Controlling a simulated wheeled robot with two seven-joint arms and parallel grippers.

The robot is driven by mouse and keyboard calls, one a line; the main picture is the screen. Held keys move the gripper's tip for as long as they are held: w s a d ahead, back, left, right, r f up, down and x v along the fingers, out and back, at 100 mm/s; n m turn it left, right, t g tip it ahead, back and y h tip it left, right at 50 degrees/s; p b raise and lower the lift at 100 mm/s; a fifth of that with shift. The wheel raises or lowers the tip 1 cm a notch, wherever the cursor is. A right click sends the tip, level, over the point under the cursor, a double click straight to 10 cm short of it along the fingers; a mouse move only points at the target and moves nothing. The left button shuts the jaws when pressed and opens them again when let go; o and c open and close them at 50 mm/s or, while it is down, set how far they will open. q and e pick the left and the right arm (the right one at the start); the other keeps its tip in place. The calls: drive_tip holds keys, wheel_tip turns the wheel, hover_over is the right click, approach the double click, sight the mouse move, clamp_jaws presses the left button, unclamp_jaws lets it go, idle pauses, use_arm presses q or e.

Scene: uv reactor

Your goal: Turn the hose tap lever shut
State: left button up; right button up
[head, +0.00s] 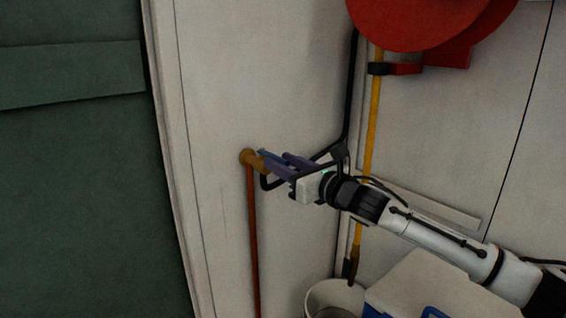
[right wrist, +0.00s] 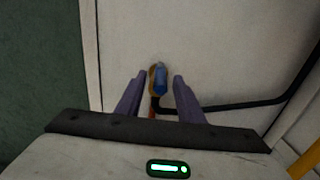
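The hose tap is a brass fitting (head: 247,157) on the pale wall, with a blue lever (head: 267,154). In the right wrist view the blue lever (right wrist: 161,80) points toward the camera, with brass (right wrist: 151,79) showing behind it. My right gripper (head: 276,162) has purple fingers and reaches in from the right to the tap. In the wrist view its fingers (right wrist: 159,84) are apart, one on each side of the lever, with a gap on both sides. The fingers partly hide the tap in the head view. My left gripper does not show.
A copper pipe (head: 253,240) runs down from the tap. A black hose (head: 351,95) leads up toward a red reel (head: 425,20). A yellow pipe (head: 375,110) stands right of it. A white bucket (head: 318,296) is below. A green panel (head: 70,180) fills the left.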

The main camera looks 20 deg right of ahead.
clamp_jaws()
drive_tip(key=shift+a, duration=0.1)
idle(0.3)
